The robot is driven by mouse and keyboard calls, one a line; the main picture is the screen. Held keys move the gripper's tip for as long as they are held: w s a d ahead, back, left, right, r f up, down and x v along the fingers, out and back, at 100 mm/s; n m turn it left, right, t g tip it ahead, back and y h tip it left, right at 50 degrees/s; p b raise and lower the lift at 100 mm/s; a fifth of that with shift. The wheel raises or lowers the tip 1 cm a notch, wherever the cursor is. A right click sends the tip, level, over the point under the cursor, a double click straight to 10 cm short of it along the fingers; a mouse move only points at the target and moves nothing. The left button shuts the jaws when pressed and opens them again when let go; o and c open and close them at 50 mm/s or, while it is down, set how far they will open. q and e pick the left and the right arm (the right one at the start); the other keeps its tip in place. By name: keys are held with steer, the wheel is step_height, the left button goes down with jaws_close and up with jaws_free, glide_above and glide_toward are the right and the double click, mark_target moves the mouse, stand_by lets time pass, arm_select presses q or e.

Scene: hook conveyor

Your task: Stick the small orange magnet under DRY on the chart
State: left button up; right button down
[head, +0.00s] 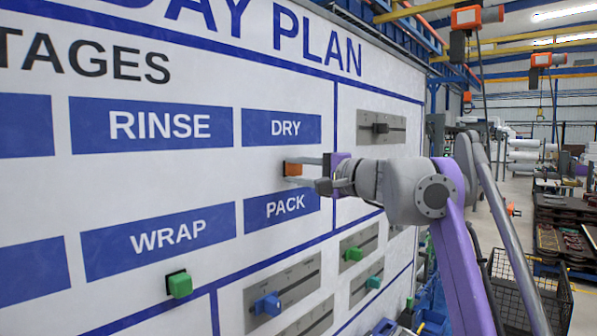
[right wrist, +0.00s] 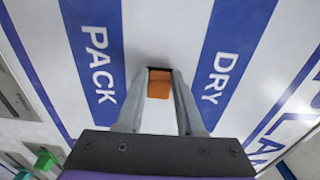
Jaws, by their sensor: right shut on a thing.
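The small orange magnet (head: 293,168) is at the chart face in the blank white strip below the blue DRY label (head: 282,127) and above the PACK label (head: 282,207). My right gripper (head: 296,169) is shut on it, its fingers reaching in from the right. In the right wrist view the magnet (right wrist: 159,84) sits between the two fingertips (right wrist: 160,76), with a dark backing at its far edge. It is against or very close to the chart; I cannot tell if it touches. My left gripper does not show.
The white chart (head: 200,80) also bears RINSE (head: 160,124) and WRAP (head: 167,234) labels. A green magnet (head: 180,284) sits below WRAP. Grey slider plates with a blue knob (head: 268,304) and green knobs (head: 354,254) are lower right; another slider (head: 381,128) is upper right.

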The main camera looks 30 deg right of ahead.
steer(key=shift+w, duration=0.15)
steer(key=shift+c, duration=2.3)
jaws_free()
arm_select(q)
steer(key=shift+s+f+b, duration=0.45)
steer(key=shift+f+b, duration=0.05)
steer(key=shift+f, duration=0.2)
arm_select(e)
steer(key=v, duration=1.1)
